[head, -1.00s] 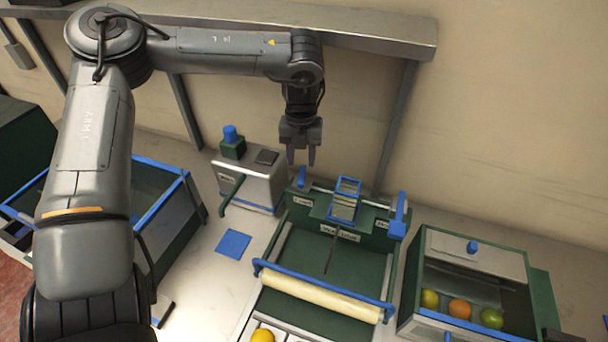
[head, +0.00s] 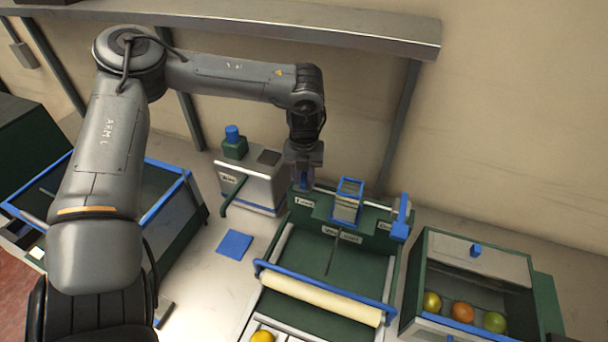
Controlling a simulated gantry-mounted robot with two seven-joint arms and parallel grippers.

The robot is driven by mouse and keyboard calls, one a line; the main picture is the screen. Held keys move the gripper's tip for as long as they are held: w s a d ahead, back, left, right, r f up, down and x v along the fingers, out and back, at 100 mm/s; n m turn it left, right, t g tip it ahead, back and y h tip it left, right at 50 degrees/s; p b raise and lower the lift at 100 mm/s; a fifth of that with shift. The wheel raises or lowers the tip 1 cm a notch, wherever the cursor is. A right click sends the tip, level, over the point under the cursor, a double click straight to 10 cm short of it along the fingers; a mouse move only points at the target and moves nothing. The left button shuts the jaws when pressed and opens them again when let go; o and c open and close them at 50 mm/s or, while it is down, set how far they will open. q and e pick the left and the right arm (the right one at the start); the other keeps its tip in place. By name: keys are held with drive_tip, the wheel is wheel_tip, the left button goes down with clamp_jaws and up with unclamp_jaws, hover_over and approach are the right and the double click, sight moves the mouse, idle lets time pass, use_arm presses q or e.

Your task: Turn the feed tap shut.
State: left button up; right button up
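The small blue handle that I take for the feed tap (head: 304,184) is at the left end of the green machine's back panel, above a small white label too blurred to read surely. My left gripper (head: 305,176) points down right at this handle, its fingertips overlapping it in the picture. The fingers and handle blend together, so I cannot tell whether the gripper is open or shut on it, or how far the tap is turned. My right gripper is not in view.
A blue-framed hopper (head: 347,202) and a blue lever (head: 401,217) are to the right on the same panel. A grey box with a blue-capped green bottle (head: 233,144) stands close on the left. A bin with several fruits (head: 462,313) is at right.

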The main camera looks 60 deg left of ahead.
sight(304, 175)
use_arm(q)
clamp_jaws()
drive_tip(key=shift+m, duration=1.6)
drive_tip(key=shift+o, duration=1.8)
unclamp_jaws()
drive_tip(key=shift+r, duration=0.1)
wheel_tip(304, 175, up, 11)
drive_tip(key=p, duration=0.1)
drive_tip(key=shift+f, duration=0.2)
